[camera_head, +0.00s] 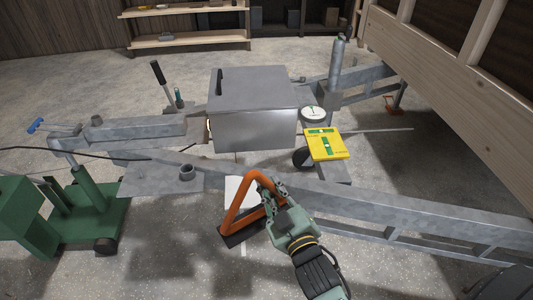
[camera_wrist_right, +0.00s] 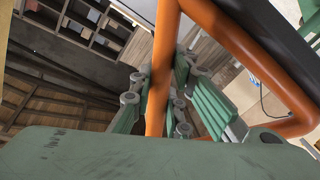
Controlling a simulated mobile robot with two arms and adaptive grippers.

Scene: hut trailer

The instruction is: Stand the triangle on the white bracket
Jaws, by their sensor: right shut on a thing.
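The triangle (camera_head: 231,207) is an orange tubular frame with a dark flat base, held tilted in front of the trailer's grey beam. My right gripper (camera_head: 269,193) is shut on one of its orange bars near the upper corner. In the right wrist view the orange bar (camera_wrist_right: 160,75) passes between the green fingers. The white bracket (camera_head: 236,186) shows as a pale plate behind the triangle, partly hidden by it. I cannot tell whether the triangle touches it. My left gripper is not in view.
A grey metal box (camera_head: 253,135) stands on the trailer frame, with a yellow level (camera_head: 324,147) and a round gauge (camera_head: 313,114) to its right. The grey beam (camera_head: 400,208) runs to the right. A green wheeled jack (camera_head: 85,215) stands at left.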

